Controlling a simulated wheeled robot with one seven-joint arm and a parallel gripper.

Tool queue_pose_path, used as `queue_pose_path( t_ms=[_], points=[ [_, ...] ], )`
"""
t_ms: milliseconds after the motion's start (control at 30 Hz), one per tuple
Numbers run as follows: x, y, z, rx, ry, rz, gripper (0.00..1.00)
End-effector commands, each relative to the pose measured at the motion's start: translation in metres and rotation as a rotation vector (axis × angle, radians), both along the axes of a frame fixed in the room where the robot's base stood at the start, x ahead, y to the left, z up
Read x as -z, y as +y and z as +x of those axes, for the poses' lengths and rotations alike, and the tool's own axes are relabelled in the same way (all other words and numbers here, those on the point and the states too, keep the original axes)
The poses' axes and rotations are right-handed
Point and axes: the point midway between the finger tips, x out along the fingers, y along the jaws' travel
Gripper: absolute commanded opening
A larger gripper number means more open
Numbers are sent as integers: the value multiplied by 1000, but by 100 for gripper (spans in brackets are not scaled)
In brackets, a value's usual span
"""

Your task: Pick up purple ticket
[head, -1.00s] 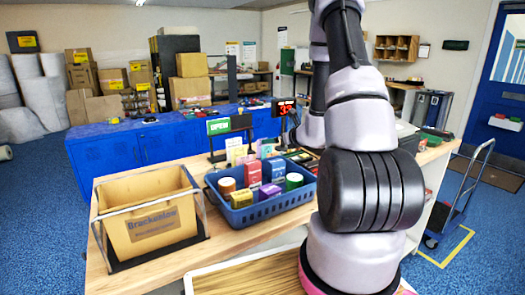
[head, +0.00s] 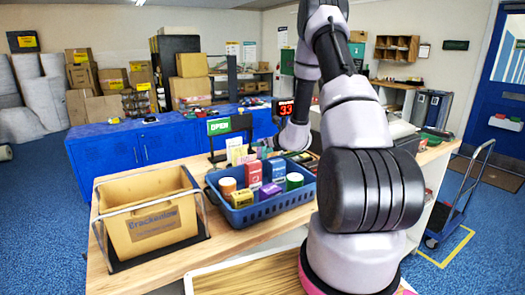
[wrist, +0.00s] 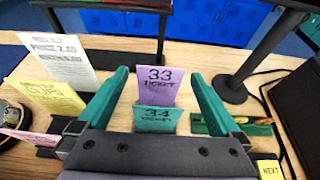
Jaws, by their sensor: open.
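The purple ticket (wrist: 158,86), printed "33 TICKET", stands upright in the middle of the wrist view. A teal ticket (wrist: 155,119), printed "34", stands just in front of it and covers its lower part. My gripper (wrist: 158,75) is open, with one green finger to the left of the tickets and one to the right. Both fingers look apart from the purple ticket, and nothing is held. In the head view, my arm reaches over the counter and the fingers cannot be made out.
A white price card (wrist: 62,62), a yellow card (wrist: 48,97) and a pink card (wrist: 30,136) stand left. A dark post (wrist: 262,55) rises at right, beside a green tray (wrist: 232,124). A blue basket (head: 240,214) of goods and a carton (head: 150,222) occupy the counter.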

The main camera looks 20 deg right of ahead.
Motion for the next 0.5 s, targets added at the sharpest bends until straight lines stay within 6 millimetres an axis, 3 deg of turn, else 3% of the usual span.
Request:
queue_pose_path(
  t_ms=[133,333,367,500],
  points=[
    [0,0,0,0,0,0,100],
    [0,0,0,0,0,0,24],
    [0,0,0,0,0,0,16],
    [0,0,-1,0,0,0,14]
  ],
)
